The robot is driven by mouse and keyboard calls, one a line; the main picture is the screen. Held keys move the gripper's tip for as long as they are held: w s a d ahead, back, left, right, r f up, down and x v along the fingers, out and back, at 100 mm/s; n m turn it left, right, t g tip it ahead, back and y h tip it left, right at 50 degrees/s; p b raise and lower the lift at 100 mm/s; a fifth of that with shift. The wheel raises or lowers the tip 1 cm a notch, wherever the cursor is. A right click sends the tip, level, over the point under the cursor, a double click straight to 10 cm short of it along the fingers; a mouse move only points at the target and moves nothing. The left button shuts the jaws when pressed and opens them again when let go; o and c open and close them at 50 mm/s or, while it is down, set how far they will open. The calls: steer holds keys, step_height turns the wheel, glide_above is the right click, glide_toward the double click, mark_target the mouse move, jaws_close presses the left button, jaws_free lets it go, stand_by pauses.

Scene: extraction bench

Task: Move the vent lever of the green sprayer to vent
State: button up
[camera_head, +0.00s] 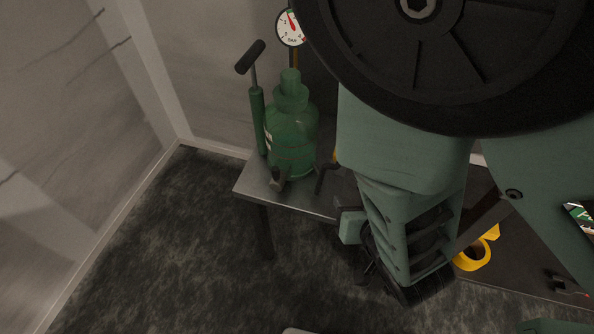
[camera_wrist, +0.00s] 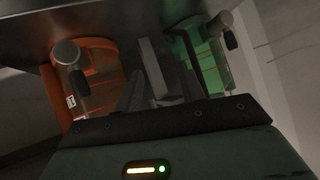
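The green sprayer (camera_head: 292,135) stands upright at the left end of the metal bench in the head view, and part of it shows at the right in the wrist view (camera_wrist: 214,68). A round grey fitting (camera_wrist: 219,23) with a short black lever (camera_wrist: 231,41) sticks out from it. The fitting also shows low on its front in the head view (camera_head: 279,180), but its setting is too small to tell there. My gripper (camera_wrist: 162,88) points toward the bench, its dark fingers apart, with nothing seen held. It is clear of the green sprayer; its fingertips are hidden in the head view.
An orange sprayer (camera_wrist: 97,80) with a similar fitting stands left in the wrist view. The bench (camera_head: 246,184) has an open front edge. A pressure gauge (camera_head: 291,27) and pump handle (camera_head: 250,57) rise at the green sprayer.

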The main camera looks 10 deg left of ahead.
step_height(320, 180, down, 4)
steer(key=a+n+t+y+b, duration=0.2)
steer(key=n+y+b, duration=0.5)
steer(key=y+b, duration=0.2)
steer(key=b, duration=0.4)
glide_toward(279, 177)
steer(key=shift+g, duration=0.4)
steer(key=b+x, duration=0.2)
steer(key=x, duration=0.1)
steer(key=b+x, duration=0.3)
steer(key=x, duration=0.1)
steer(key=b+x, duration=0.3)
steer(key=x, duration=0.1)
steer(key=shift+w+d+r, duration=0.1)
steer(key=shift+r, duration=0.2)
jaws_close()
